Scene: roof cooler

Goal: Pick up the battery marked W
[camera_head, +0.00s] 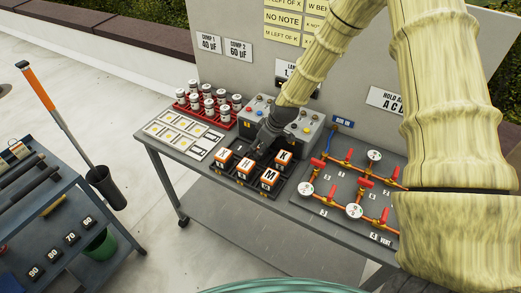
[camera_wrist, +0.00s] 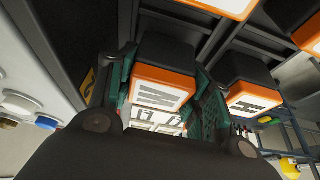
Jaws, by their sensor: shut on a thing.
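Orange-topped batteries with white letter labels stand in a dark tray on the grey table. My gripper (camera_head: 262,142) is down over the tray. In the wrist view my gripper (camera_wrist: 165,115) is shut on a battery (camera_wrist: 160,90), one green-padded finger at each side. Its letter reads as W or M; I cannot tell which way up. A battery marked H (camera_wrist: 252,99) stands beside it and also shows in the head view (camera_head: 223,155). The head view also shows a K battery (camera_head: 284,156) and an M battery (camera_head: 269,177). My gripper hides part of the tray's back.
A red rack of white jars (camera_head: 208,103) and a card board (camera_head: 182,134) lie left of the tray. A grey box with coloured knobs (camera_head: 301,124) stands behind. A pipe panel with gauges (camera_head: 354,210) is close on the right. A tool cart (camera_head: 50,225) is at left.

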